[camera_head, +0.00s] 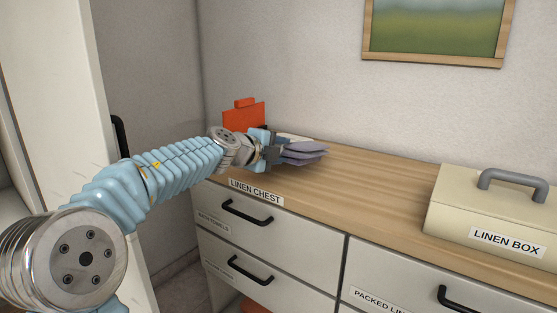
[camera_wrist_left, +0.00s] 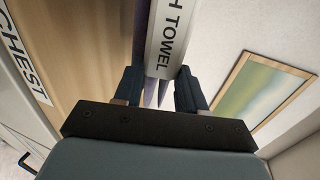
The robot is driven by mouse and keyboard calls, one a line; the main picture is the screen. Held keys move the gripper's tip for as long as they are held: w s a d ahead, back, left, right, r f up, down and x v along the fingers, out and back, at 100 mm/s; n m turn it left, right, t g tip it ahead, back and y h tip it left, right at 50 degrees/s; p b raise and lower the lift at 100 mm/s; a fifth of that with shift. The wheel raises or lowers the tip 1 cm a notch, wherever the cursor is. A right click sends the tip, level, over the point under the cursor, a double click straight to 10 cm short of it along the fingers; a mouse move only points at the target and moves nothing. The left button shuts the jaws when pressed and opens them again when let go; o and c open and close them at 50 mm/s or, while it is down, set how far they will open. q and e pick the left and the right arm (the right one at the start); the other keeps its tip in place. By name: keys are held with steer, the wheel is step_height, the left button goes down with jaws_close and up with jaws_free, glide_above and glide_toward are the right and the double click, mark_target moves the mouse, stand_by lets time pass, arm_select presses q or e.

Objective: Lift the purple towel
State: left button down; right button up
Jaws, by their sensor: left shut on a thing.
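The purple towel (camera_head: 303,150) looks folded and greyish purple, at the back left of the chest top in the head view. My left gripper (camera_head: 273,150) is shut on its near left end. In the left wrist view the towel (camera_wrist_left: 142,35) shows as narrow purple folds between the fingers of the left gripper (camera_wrist_left: 160,88). A white band reading "H TOWEL" (camera_wrist_left: 172,42) lies along it and hides part of it. I cannot tell whether the towel touches the chest top. My right gripper is not in view.
The linen chest (camera_head: 375,180) has a wooden top and drawers with black handles. A cream linen box (camera_head: 490,205) with a grey handle stands on its right. An orange-red object (camera_head: 243,117) stands behind my left wrist. The top between towel and box is clear.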

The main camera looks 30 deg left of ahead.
arm_select(q)
steer(key=shift+r, duration=0.25)
steer(key=s+r, duration=0.4)
steer(key=s, duration=0.1)
steer(key=shift+s+a, duration=0.3)
steer(key=shift+s, duration=0.1)
stand_by(0.3)
